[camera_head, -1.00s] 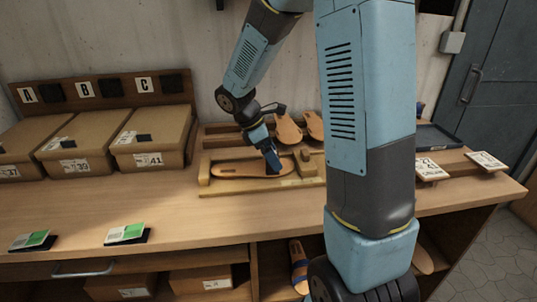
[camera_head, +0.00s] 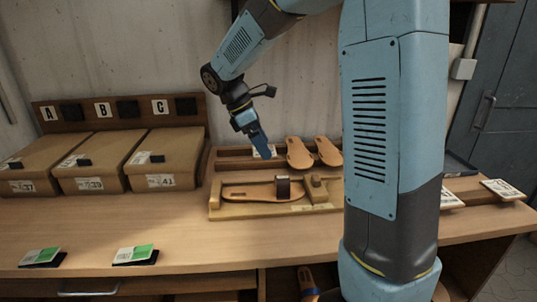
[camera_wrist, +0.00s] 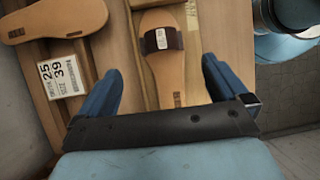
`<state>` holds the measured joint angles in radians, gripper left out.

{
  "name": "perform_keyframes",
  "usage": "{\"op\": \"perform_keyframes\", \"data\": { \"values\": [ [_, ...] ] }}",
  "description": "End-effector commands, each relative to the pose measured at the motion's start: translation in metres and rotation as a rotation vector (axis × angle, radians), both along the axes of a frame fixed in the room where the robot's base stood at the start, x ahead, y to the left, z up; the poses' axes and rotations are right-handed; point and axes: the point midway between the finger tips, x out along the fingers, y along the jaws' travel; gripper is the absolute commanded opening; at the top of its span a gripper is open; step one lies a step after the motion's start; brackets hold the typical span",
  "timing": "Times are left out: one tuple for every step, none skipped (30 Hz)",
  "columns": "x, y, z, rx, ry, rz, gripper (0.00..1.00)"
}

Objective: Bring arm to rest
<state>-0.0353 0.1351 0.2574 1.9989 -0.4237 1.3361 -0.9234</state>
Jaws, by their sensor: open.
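My gripper (camera_head: 262,148) hangs in the air above the left back part of the wooden jig, clear of everything. In the wrist view its two blue fingers (camera_wrist: 160,90) are spread wide with nothing held between them. Beneath it, a tan sandal (camera_head: 248,192) with a dark brown strap (camera_head: 283,187) lies in the wooden jig (camera_head: 232,212). The wrist view shows the strap across the sole (camera_wrist: 165,75), with a small white label on it. My arm rises to the right and hides part of the bench.
Tan soles (camera_head: 299,153) lie on a rack behind the jig, near a card marked 39 (camera_wrist: 64,76). Boxes (camera_head: 92,177) stand at the left beneath letters A, B, C. Green-and-white cards (camera_head: 136,254) lie at the bench front. A dark tray (camera_head: 458,165) lies at the right. The bench middle is clear.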

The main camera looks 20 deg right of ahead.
Motion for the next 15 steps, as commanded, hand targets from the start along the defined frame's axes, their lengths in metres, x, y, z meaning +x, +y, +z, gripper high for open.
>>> {"op": "perform_keyframes", "data": {
  "values": [
    [0.001,0.002,0.003,0.001,-0.001,0.0,1.0],
    [0.001,0.002,0.004,0.001,-0.002,0.0,1.0],
    [0.0,0.002,0.006,0.001,-0.006,-0.005,1.0],
    [-0.001,0.002,0.008,0.003,-0.012,-0.011,1.0],
    [-0.003,0.001,0.009,0.005,-0.02,-0.019,1.0],
    [-0.007,0.0,0.013,0.007,-0.036,-0.036,1.0],
    [-0.01,-0.001,0.015,0.012,-0.049,-0.051,1.0],
    [-0.014,-0.002,0.018,0.017,-0.067,-0.072,1.0],
    [-0.021,-0.004,0.022,0.025,-0.094,-0.102,1.0],
    [-0.026,-0.006,0.025,0.031,-0.117,-0.129,1.0],
    [-0.031,-0.008,0.029,0.038,-0.14,-0.156,1.0],
    [-0.039,-0.01,0.033,0.051,-0.174,-0.195,1.0],
    [-0.045,-0.012,0.036,0.059,-0.198,-0.224,1.0],
    [-0.051,-0.014,0.039,0.068,-0.222,-0.254,1.0],
    [-0.058,-0.016,0.043,0.082,-0.254,-0.294,1.0]
  ]
}}
